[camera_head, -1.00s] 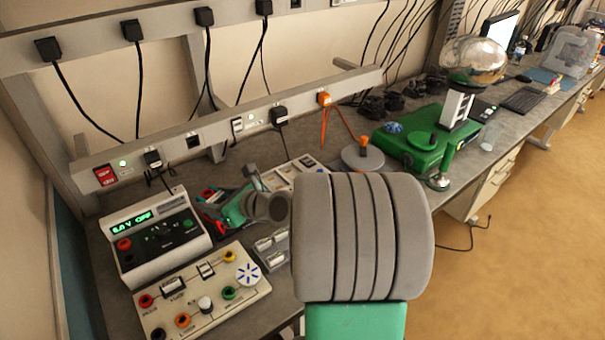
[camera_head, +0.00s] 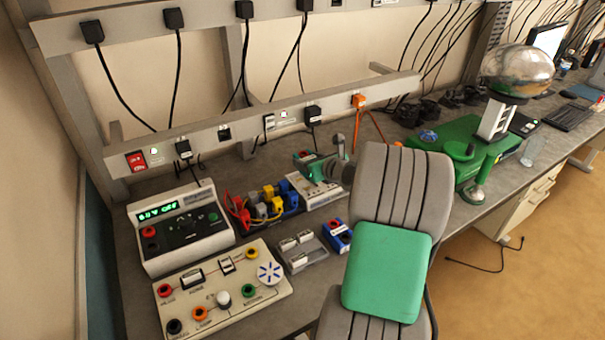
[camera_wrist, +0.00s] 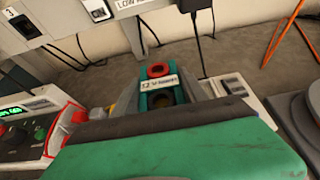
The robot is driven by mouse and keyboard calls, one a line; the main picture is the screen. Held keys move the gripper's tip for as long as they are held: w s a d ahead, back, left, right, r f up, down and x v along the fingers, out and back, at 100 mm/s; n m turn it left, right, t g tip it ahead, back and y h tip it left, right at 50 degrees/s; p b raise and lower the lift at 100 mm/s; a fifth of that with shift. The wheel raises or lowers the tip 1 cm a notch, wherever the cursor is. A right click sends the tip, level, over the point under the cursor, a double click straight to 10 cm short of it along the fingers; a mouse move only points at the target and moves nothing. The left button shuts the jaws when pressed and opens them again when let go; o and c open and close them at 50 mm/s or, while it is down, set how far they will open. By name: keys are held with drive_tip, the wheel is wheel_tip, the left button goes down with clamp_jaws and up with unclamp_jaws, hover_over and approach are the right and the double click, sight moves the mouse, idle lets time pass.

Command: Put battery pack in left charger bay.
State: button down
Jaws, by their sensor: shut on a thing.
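The battery pack (camera_wrist: 160,82) is a small teal block with a white 12 V label, one red and one dark round socket. In the wrist view it sits between the grey fingers of my gripper (camera_wrist: 163,92), which is shut on it. In the head view my gripper (camera_head: 325,167) is at the back of the bench, with teal of the pack (camera_head: 304,157) showing beside it. A pale slotted panel (camera_head: 318,193), seemingly the charger, lies just below; the wrist view shows part of it (camera_wrist: 243,86) at right. I cannot tell whether pack and panel touch. My wrist hides the pack's lower part.
A power supply (camera_head: 180,228) and a socket board (camera_head: 222,295) stand at left. A grey tray (camera_head: 303,258) and a blue block (camera_head: 337,236) lie in front of the panel. Coloured parts (camera_head: 265,203) lie left of it. A green machine (camera_head: 445,148) stands at right.

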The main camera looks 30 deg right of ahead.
hover_over(303, 184)
wheel_tip(303, 184, down, 6)
drive_tip(key=shift+w+r+p, duration=0.1)
drive_tip(key=shift+r+p, duration=0.1)
drive_tip(key=shift+p, duration=0.2)
wheel_tip(303, 184, down, 2)
drive_tip(key=shift+f+p, duration=0.25)
drive_tip(key=shift+p, duration=0.25)
drive_tip(key=shift+f, duration=0.1)
drive_tip(key=shift+f, duration=0.2)
drive_tip(key=c, duration=0.6)
unclamp_jaws()
